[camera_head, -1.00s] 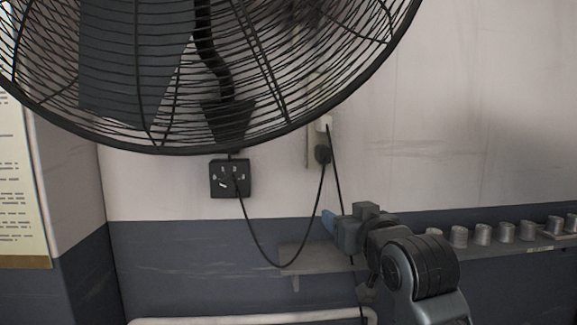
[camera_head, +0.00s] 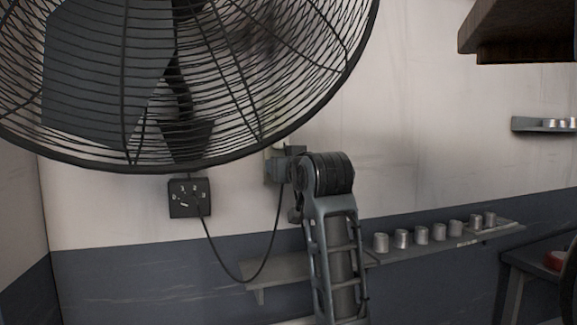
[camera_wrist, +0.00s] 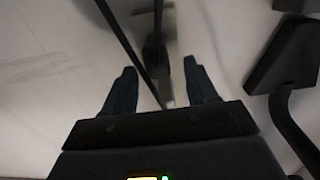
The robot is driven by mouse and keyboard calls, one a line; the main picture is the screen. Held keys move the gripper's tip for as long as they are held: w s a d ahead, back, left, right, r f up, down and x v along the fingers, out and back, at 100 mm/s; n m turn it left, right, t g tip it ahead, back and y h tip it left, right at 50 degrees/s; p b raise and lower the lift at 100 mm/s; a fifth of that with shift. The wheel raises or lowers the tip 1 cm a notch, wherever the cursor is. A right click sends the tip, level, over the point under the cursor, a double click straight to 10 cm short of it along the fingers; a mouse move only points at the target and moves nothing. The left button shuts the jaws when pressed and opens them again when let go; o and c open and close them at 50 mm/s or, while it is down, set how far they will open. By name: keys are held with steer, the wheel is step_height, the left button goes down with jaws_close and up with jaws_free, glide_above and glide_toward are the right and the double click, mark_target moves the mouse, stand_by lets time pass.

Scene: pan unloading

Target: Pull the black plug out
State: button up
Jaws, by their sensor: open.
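The black plug (camera_wrist: 154,52) sits in a wall socket strip in the wrist view, with its black cord running to the top edge. My gripper (camera_wrist: 160,68) is open, with one finger on each side of the plug's line. The fingertips look a little short of the plug or level with its near end; I cannot tell the depth. In the head view my gripper (camera_head: 274,170) is at the wall socket and hides the plug. The plug's cord (camera_head: 242,279) hangs in a loop from the control box.
A large caged fan (camera_head: 180,80) fills the upper left, close to my gripper. The black control box (camera_head: 189,198) is on the wall below it. A shelf (camera_head: 400,256) with several metal cups (camera_head: 422,235) runs along the wall at lower right. A dark table (camera_head: 520,262) stands far right.

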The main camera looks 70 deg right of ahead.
steer(key=shift+x, duration=1.25)
steer(key=shift+c, duration=0.2)
jaws_close()
